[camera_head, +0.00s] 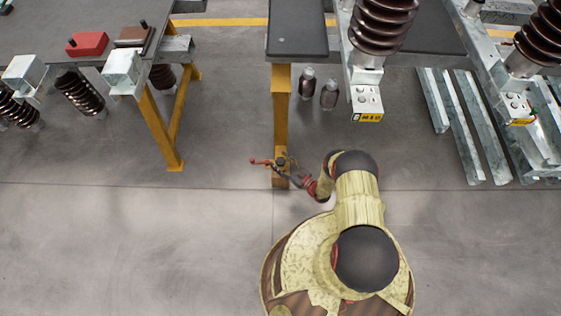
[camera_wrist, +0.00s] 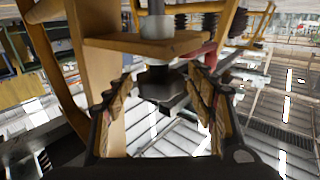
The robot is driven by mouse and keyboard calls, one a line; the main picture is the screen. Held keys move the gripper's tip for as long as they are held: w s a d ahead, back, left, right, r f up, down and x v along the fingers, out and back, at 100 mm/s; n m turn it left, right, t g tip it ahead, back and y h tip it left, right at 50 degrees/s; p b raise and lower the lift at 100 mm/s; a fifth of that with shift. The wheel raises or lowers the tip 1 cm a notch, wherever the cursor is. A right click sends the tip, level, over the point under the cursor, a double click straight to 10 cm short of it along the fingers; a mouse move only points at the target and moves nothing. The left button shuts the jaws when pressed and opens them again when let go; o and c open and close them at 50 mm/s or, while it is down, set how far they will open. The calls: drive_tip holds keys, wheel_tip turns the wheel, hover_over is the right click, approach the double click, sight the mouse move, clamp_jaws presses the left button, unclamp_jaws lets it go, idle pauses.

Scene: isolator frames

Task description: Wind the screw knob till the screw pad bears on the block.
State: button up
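In the wrist view a dark, faceted knob (camera_wrist: 162,86) sits under a flat tan plate (camera_wrist: 115,42), in line with a grey cylinder (camera_wrist: 156,26) above the plate. I take it for the screw knob. My gripper (camera_wrist: 162,82) has one finger on each side of the knob; the fingers are spread, with small gaps seeming to show beside it. In the head view my gripper (camera_head: 287,163) is at the foot of a yellow post (camera_head: 281,110), beside a small dark part and a red-ended rod (camera_head: 262,162). I cannot make out the screw pad or the block.
The yellow post stands under a dark tabletop (camera_head: 297,30). A second table leg (camera_head: 160,130) is to the left. Two dark bottle-like parts (camera_head: 329,95) stand behind my arm. Metal beams (camera_head: 452,125) lie at the right.

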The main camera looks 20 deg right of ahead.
drive_tip(key=shift+c, duration=1.2)
drive_tip(key=c, duration=0.7)
drive_tip(key=shift+c, duration=0.6)
drive_tip(key=shift+a+m+t+h, duration=0.15)
drive_tip(key=shift+m+t+h, duration=0.35)
drive_tip(key=shift+m+h, duration=0.35)
drive_tip(key=shift+m+t+h, duration=0.7)
drive_tip(key=shift+m+h, duration=0.85)
drive_tip(key=shift+h, duration=1.1)
drive_tip(key=o, duration=1.2)
